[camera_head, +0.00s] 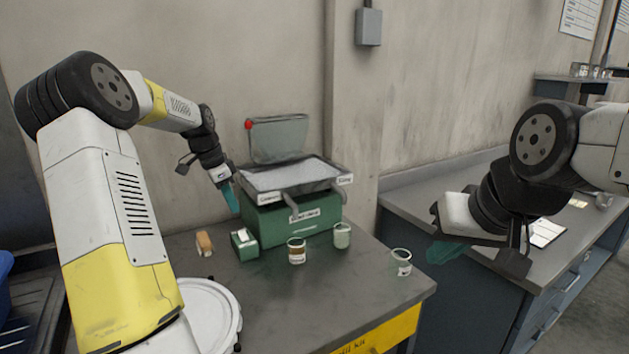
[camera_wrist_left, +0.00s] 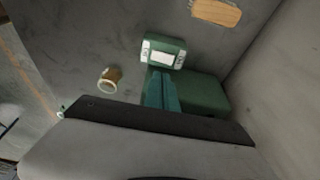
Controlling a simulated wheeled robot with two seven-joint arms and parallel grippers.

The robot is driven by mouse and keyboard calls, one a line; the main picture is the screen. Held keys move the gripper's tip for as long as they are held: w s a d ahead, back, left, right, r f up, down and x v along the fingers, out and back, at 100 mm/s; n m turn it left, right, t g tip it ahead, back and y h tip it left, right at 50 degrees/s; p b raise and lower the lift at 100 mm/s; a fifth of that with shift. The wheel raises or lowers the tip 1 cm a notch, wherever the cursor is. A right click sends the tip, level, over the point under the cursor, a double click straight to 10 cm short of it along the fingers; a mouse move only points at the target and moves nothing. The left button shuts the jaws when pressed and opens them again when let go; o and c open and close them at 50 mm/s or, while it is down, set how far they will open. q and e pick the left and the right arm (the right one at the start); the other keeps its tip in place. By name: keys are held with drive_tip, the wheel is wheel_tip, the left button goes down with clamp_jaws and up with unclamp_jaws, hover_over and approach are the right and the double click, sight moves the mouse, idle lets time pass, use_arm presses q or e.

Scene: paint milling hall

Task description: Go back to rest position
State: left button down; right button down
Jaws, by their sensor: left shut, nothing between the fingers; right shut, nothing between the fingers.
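My left gripper (camera_head: 231,198) has teal fingertips and points down, just left of the green box-shaped machine. It is shut and empty; in the left wrist view its teal fingers (camera_wrist_left: 161,92) lie together above the bench. My right gripper (camera_head: 445,252) is shut and empty at the right, in front of the side counter's edge and right of the glass jars. Its fingers are partly blurred.
The green machine (camera_head: 270,222) with its tray and raised lid stands at the back. A small green box (camera_head: 244,247), a wooden block (camera_head: 204,243) and glass jars (camera_head: 297,253) stand on the grey bench (camera_head: 330,297). The side counter (camera_head: 408,190) is at right.

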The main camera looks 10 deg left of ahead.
use_arm(q)
drive_tip(key=s+d+r+n+t+y, duration=0.2)
drive_tip(key=s+d+r+n, duration=0.2)
drive_tip(key=s+d+r, duration=0.8)
drive_tip(key=s+d+f+n+t+h, duration=0.1)
drive_tip(key=s+d+n, duration=0.2)
drive_tip(key=s, duration=0.6)
drive_tip(key=s+d+f+n+t, duration=0.1)
drive_tip(key=s+d+n, duration=0.2)
drive_tip(key=s, duration=0.6)
drive_tip(key=shift+s+h, duration=0.35)
drive_tip(key=shift+h, duration=0.05)
drive_tip(key=shift+f, duration=0.1)
